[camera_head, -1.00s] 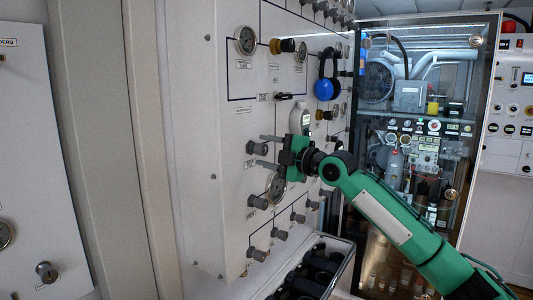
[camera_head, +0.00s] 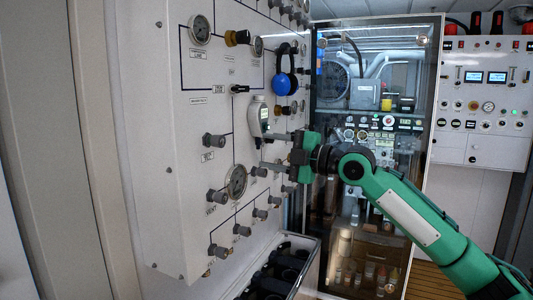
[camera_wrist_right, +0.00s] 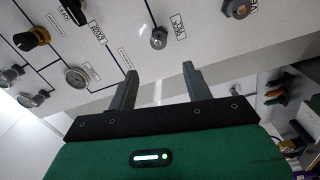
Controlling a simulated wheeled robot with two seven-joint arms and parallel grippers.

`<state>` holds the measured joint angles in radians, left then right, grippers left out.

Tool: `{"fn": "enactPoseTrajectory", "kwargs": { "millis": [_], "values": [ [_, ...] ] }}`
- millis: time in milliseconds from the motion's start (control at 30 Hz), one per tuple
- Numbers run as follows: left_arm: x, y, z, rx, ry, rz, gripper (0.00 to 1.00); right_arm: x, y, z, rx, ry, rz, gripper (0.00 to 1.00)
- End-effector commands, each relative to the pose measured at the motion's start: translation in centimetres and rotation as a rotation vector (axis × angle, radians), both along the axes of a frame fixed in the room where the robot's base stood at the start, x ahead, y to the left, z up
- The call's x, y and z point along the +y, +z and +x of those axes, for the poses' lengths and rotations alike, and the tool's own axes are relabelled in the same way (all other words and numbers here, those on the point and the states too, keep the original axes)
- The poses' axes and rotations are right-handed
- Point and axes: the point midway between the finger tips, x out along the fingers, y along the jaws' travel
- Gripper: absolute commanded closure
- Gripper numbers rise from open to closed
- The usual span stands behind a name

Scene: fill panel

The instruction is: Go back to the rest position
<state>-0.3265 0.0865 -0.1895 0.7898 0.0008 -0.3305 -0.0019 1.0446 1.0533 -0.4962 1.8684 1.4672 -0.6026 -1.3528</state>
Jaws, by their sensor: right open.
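My right gripper (camera_head: 268,150) is green with two grey fingers. In the head view its fingers point left toward the fill panel (camera_head: 150,120), and its arm comes in from the lower right. The fingers are apart with nothing between them. In the right wrist view the two fingers (camera_wrist_right: 154,88) stand apart and empty, with the white panel face (camera_wrist_right: 120,35) beyond them. My left gripper is not in view.
The panel carries gauges (camera_head: 236,182), several grey knobs (camera_head: 213,141) and blue-and-black headphones (camera_head: 284,75). A crate (camera_head: 312,262) of dark items stands below. A glass-doored cabinet (camera_head: 420,120) and a control panel (camera_head: 487,145) stand behind.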

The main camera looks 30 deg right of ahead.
Motion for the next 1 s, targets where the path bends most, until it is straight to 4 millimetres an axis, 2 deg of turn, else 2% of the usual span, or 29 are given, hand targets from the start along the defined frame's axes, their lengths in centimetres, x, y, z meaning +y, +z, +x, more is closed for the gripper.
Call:
{"fn": "enactPoseTrajectory", "kwargs": {
  "millis": [400, 467, 567, 667, 767, 800, 967, 1000],
  "values": [
    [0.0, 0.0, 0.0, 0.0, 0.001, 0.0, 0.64, 0.0, -0.1, 0.2, 0.003, -0.002, 0.003, 0.49],
    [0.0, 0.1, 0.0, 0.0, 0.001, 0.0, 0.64, -0.3, -0.7, 0.7, 0.016, -0.01, 0.016, 0.49],
    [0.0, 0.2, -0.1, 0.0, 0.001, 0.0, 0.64, -1.2, -3.4, 3.1, 0.069, -0.045, 0.066, 0.49],
    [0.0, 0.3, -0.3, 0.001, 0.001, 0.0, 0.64, -2.7, -8.5, 6.7, 0.161, -0.111, 0.149, 0.49],
    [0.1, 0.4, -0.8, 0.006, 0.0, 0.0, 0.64, -4.5, -15.3, 9.9, 0.267, -0.193, 0.24, 0.49],
    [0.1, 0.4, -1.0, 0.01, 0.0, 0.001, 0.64, -5.1, -18.2, 10.9, 0.307, -0.227, 0.272, 0.49],
    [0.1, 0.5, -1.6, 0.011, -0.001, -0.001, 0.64, -7.2, -30.1, 13.1, 0.464, -0.357, 0.383, 0.49],
    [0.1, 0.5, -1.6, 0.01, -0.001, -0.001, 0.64, -7.6, -33.2, 13.2, 0.502, -0.389, 0.404, 0.49]
  ]
}}
